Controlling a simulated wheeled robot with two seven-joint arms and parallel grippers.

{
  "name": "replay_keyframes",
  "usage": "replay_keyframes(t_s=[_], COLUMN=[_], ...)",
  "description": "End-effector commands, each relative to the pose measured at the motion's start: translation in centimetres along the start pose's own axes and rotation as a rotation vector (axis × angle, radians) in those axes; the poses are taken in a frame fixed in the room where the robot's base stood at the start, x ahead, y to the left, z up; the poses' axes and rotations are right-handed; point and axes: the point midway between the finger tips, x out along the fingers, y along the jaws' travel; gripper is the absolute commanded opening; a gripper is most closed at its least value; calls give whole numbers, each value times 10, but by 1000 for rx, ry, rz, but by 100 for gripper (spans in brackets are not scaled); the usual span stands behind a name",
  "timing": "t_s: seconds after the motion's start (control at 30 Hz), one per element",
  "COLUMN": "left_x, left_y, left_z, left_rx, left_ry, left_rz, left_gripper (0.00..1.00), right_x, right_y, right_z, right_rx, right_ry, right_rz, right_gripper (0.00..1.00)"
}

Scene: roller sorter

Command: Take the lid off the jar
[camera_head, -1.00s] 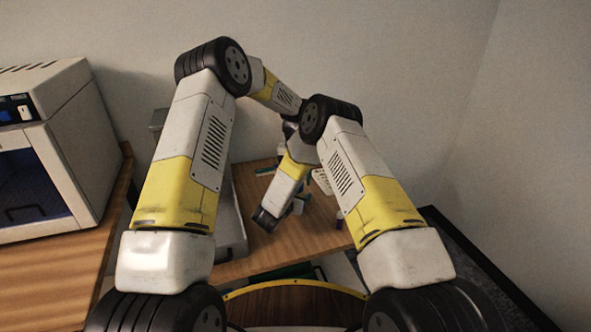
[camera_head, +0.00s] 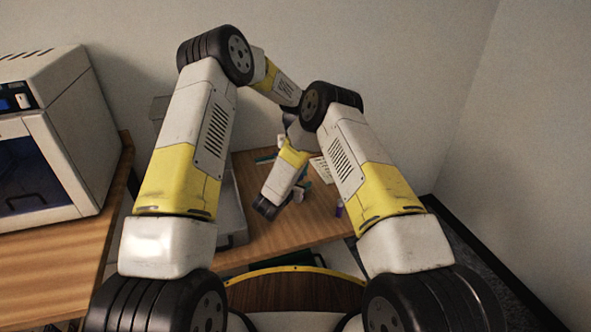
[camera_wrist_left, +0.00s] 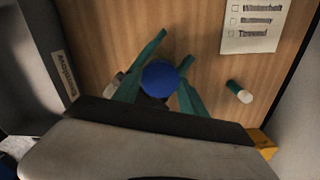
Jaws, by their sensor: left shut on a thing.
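In the left wrist view, my left gripper (camera_wrist_left: 164,74) has its two green fingers on either side of a round blue lid (camera_wrist_left: 159,79) and is shut on it. The lid is seen from its top. It hides what is under it, so I cannot tell whether the jar is there or whether the two touch. In the head view my arms cross in front of the table (camera_head: 300,222) and cover most of the work area. I cannot make out the lid or my right gripper there.
A small green and white piece (camera_wrist_left: 239,91) lies on the wood right of the lid. A printed list (camera_wrist_left: 254,22) lies beyond it. A grey tray (camera_head: 232,215) stands at the table's left side. A small purple item (camera_head: 339,211) stands near the right edge. A white boxy machine (camera_head: 60,140) is at far left.

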Motion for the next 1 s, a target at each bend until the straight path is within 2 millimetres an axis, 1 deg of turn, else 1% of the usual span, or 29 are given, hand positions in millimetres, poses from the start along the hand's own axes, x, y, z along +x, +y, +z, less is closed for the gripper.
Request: replay_keyframes(t_s=[0.03, 0.13, 0.4, 0.43, 0.5, 0.53, 0.83, 0.93, 1.0], left_x=[0, 0, 0, 0, 0, 0, -1, -7, -14], left_y=[-1, 0, 0, 0, 0, 0, 0, 0, 0], left_z=[0, 0, 0, 0, 0, 0, 0, 0, 1], left_rx=[-52, -124, -136, -135, -135, -135, -134, -134, -134], left_ry=[-1, -1, -1, -1, -1, -1, -1, -1, -2], left_rz=[-1, -1, -1, -1, -1, -1, -1, -1, -2], left_gripper=[1, 1, 1, 55, 69, 71, 71, 71, 71], right_x=[0, 0, 0, 0, 0, 0, 0, 0, 0], right_y=[0, 0, 0, 0, 0, 0, 0, 0, 0], right_z=[0, 0, 0, 0, 0, 0, 0, 0, 0], right_rx=[1, 0, 0, 0, 0, 0, 0, 0, 0], right_ry=[1, 1, 0, 0, 0, 0, 1, 1, 1], right_rz=[0, 0, 0, 0, 0, 0, 0, 0, 0], right_gripper=[0, 0, 0, 0, 0, 0, 0, 0, 0])
